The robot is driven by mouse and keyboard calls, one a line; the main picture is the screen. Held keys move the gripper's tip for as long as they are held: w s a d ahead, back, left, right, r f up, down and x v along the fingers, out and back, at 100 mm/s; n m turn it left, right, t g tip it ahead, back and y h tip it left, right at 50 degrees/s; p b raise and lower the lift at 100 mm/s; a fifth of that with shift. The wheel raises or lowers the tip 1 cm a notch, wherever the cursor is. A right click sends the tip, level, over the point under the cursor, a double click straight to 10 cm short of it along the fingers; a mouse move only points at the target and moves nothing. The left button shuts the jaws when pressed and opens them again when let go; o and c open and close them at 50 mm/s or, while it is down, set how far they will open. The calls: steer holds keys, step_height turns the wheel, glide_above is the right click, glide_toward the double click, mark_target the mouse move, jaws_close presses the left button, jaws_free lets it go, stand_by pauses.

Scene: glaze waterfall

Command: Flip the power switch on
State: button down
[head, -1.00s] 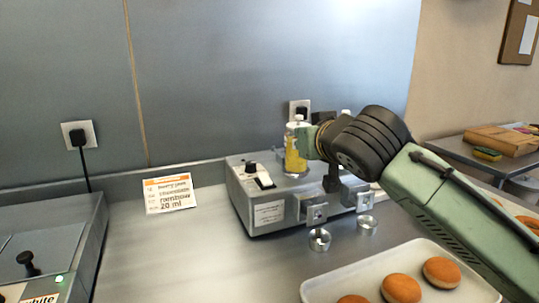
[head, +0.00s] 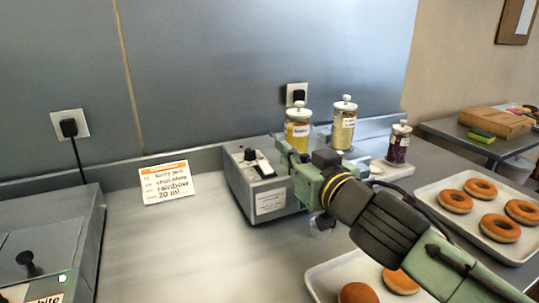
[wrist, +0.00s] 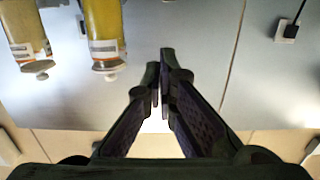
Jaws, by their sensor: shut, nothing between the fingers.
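A grey metal machine (head: 235,185) stands on the counter. On its sloped top are a black knob (head: 249,154) and a rocker-like switch (head: 264,168) with a pale plate; which way it is tipped is too small to tell. My gripper (head: 283,153) is over the machine's top, just right of the switch, seemingly apart from it. In the wrist view my gripper (wrist: 160,78) has its fingertips together, with nothing between them. The switch does not show in the wrist view. My gripper and wrist hide the machine's right front.
Jars with yellow (head: 298,137), pale yellow (head: 343,130) and purple (head: 398,149) contents stand behind and right. A label card (head: 167,184) is left. A second machine (head: 50,235) with a lit green light stands far left. Donut trays (head: 425,195) are right.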

steer(key=p, duration=0.2)
glide_above(269, 168)
steer(key=shift+s+f, duration=0.2)
steer(key=shift+f, duration=0.15)
step_height(269, 168, down, 3)
steer(key=shift+r, duration=0.2)
steer(key=shift+w+f+p, duration=0.15)
steer(key=shift+f+p, duration=0.15)
steer(key=shift+f, duration=0.35)
